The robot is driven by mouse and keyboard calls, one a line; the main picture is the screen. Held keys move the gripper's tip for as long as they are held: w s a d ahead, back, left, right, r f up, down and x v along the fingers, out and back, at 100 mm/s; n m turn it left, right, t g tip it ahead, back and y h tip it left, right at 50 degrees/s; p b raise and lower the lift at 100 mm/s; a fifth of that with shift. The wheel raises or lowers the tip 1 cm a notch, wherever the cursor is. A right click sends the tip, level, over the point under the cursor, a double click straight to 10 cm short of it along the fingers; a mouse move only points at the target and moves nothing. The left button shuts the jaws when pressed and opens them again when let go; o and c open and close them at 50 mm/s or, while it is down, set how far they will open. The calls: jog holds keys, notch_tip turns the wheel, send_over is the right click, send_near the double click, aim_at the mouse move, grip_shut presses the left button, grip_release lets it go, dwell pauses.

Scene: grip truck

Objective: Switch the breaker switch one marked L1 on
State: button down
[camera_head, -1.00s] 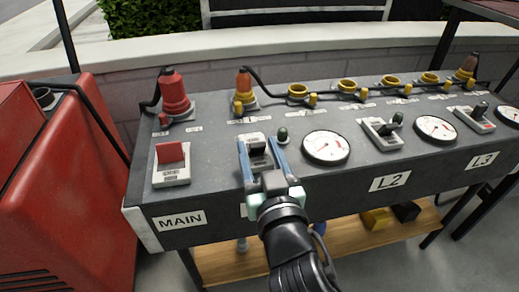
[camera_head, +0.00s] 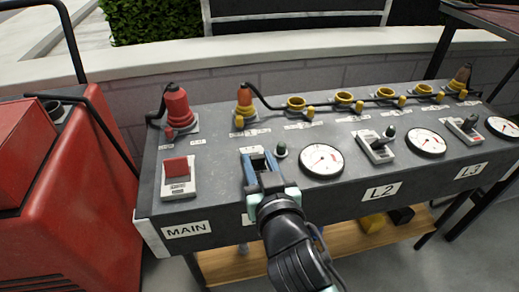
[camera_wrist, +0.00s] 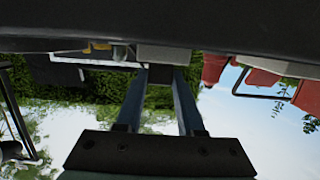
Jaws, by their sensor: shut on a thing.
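The breaker switch by the L1 place (camera_head: 252,150) is between the MAIN switch and the L2 switch on the sloped dark panel. Its pale base shows just above my fingertips; most of it is hidden by my gripper. My gripper (camera_head: 258,163) is at this switch, its two blue fingers shut on the black handle. In the wrist view my gripper (camera_wrist: 160,85) has a dark block, the switch handle (camera_wrist: 160,73), between its fingertips. The label below is mostly covered by my wrist, so its text cannot be read. The handle's exact position cannot be told.
The red MAIN switch (camera_head: 177,172) is to the left, and a round gauge (camera_head: 322,160) is close on the right. The L2 switch (camera_head: 376,146) is beyond it. Red and yellow connectors (camera_head: 177,106) with black cables line the panel's back. A red machine (camera_head: 70,200) stands left.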

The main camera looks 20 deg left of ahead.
aim_at(253, 153)
jog(key=p, duration=0.1)
jog(key=r+g+h+p, duration=0.1)
jog(key=p, duration=0.3)
jog(key=shift+w+a+r+g, duration=0.25)
jog(key=shift+w+g, duration=0.05)
jog(key=shift+g, duration=0.1)
jog(key=g+h+p, duration=0.1)
jog(key=p, duration=0.4)
jog(key=w+a+g+h+p, duration=0.1)
jog(key=g+p, duration=0.1)
jog(key=p, duration=0.3)
jog(key=shift+r+p, duration=0.1)
jog(key=shift+p, duration=0.25)
jog(key=g+p, duration=0.1)
jog(key=p, duration=0.1)
jog(key=h+p, duration=0.1)
jog(key=p, duration=0.2)
jog(key=shift+w+a+f+g, duration=0.2)
jog(key=shift+f+g, duration=0.05)
jog(key=shift+g, duration=0.15)
jog(key=p, duration=0.1)
jog(key=h+p, duration=0.1)
jog(key=shift+w+f+g+p, duration=0.2)
jog(key=shift+f+g+p, duration=0.05)
jog(key=shift+g+p, duration=0.15)
jog(key=shift+f, duration=0.1)
jog(key=c, duration=0.5)
grip_release()
jog(key=shift+w, duration=0.1)
